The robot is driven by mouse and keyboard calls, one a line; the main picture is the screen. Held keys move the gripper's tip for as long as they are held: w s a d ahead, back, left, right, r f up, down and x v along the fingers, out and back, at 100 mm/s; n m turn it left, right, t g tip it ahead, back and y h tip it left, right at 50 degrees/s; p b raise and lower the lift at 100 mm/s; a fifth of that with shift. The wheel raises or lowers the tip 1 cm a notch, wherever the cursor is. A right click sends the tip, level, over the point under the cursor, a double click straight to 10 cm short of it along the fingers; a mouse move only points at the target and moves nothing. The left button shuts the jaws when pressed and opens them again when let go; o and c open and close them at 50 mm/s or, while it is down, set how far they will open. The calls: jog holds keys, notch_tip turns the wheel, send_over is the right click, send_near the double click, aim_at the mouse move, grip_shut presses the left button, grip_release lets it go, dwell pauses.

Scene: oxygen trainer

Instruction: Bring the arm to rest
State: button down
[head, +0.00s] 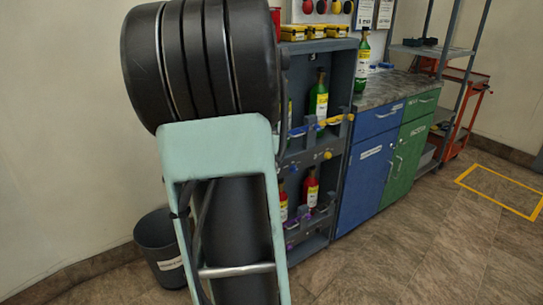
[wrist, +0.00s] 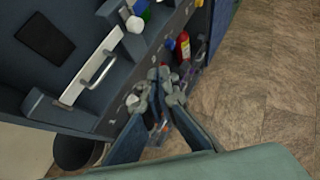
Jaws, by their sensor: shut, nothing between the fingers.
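My arm (head: 222,130) fills the left and middle of the head view as a mint-green frame with black rounded parts, in front of the wall and the rack. My gripper does not show in the head view. In the wrist view my gripper (wrist: 160,85) is shut and empty, its fingers pointing up the picture toward the dark rack's front. I cannot tell whether the fingertips touch the rack.
The dark rack (head: 322,160) holds green bottles (head: 318,100) and red bottles (head: 310,188). A green bottle (head: 363,60) stands on the counter (head: 390,92) above blue and green cabinets. A bin (head: 160,243) stands left. The floor (head: 430,245) at right is clear.

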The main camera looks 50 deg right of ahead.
jog(key=s+a+r+p, duration=0.1)
jog(key=s+r, duration=0.3)
jog(key=s, duration=0.1)
jog(key=shift+a+p, duration=0.3)
jog(key=shift+p, duration=0.1)
